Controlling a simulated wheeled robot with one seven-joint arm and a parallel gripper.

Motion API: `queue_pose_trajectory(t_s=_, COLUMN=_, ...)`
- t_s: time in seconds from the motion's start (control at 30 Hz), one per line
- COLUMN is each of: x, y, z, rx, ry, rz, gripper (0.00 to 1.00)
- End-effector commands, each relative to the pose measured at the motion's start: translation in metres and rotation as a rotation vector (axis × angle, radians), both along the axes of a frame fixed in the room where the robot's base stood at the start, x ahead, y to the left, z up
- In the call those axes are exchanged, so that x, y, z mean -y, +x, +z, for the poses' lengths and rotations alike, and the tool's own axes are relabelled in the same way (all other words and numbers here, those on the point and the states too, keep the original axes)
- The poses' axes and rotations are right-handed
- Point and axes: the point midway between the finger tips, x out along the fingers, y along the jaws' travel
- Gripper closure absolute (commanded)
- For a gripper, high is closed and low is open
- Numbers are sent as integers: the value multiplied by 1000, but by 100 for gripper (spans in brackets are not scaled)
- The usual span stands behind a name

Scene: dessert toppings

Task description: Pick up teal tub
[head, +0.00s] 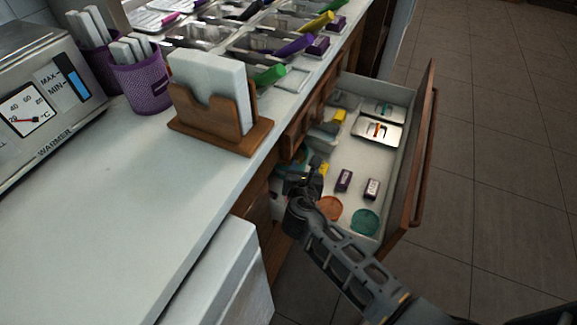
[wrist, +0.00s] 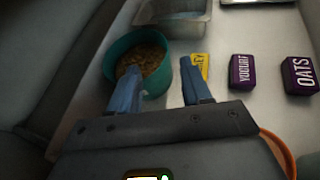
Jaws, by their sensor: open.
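The teal tub (wrist: 161,82), open and holding brown grainy contents, stands in the drawer in the wrist view. My gripper, also seen in the wrist view (wrist: 158,72), is open with blue fingers pointing at the tub. The left finger overlaps the tub's opening and the right finger is just outside its right wall, so the near right wall lies between them. I cannot tell whether either finger touches it.
The open drawer (head: 412,165) also holds a yogurt box (head: 343,180), an oats box (head: 371,188), an orange lid (head: 330,207), a teal lid (head: 364,222) and metal trays. In the wrist view, a yellow box (wrist: 201,64) stands close right of the tub and a metal pan (wrist: 172,20) behind it.

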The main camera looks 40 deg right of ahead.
Motion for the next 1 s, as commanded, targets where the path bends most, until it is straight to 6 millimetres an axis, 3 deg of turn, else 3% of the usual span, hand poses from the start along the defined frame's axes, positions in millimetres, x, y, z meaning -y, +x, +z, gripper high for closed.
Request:
queue_pose_trajectory(t_s=0.53, x=46, y=36, z=-32, rx=2, ry=2, rz=-2, gripper=52)
queue_pose_trajectory(t_s=0.87, x=50, y=40, z=-33, rx=2, ry=3, rz=0, gripper=52)
queue_pose_trajectory(t_s=1.0, x=50, y=40, z=-33, rx=2, ry=3, rz=0, gripper=64)
